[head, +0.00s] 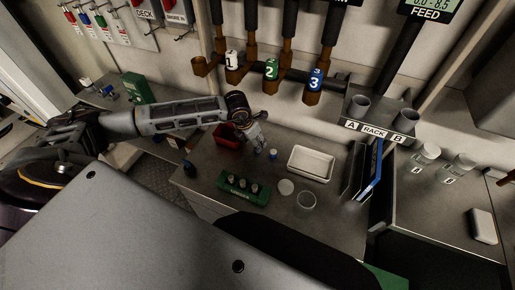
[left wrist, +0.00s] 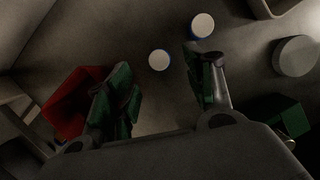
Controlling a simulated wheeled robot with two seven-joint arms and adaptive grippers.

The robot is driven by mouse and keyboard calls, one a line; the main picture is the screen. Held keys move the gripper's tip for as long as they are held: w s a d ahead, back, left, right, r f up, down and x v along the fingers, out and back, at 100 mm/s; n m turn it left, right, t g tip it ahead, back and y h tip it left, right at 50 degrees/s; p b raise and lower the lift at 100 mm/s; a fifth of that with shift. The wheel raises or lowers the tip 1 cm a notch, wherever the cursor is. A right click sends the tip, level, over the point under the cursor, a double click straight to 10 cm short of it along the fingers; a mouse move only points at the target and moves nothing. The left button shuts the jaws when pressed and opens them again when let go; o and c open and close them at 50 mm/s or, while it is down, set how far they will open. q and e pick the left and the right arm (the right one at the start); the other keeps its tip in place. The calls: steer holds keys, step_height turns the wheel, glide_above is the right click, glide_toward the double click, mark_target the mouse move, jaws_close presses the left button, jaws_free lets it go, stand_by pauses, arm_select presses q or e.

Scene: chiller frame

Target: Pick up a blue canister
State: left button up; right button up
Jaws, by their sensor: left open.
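Two small canisters with white tops and blue rims stand on the grey bench. One canister (left wrist: 159,60) shows in the left wrist view just beyond the gap between my fingers. The other canister (left wrist: 203,25) is farther up and to the right, beyond the right-hand finger. In the head view one blue canister (head: 273,155) stands just right of my left gripper (head: 258,146); the nearer one is partly hidden by the fingers. My left gripper, also in the left wrist view (left wrist: 163,88), is open and empty, with its fingers pointing down. My right gripper is not in view.
A red bin (head: 228,140) is left of the gripper. A white tray (head: 311,163) is to the right. A green block (head: 243,189) with several small pieces, a round white lid (head: 286,187) and a clear round dish (head: 306,200) are nearer. Numbered pipes (head: 270,70) hang behind.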

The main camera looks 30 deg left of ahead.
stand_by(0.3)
arm_select(q)
steer(key=shift+p+x, duration=0.6)
steer(key=shift+x, duration=2)
steer(key=shift+w, duration=0.1)
steer(key=c, duration=0.8)
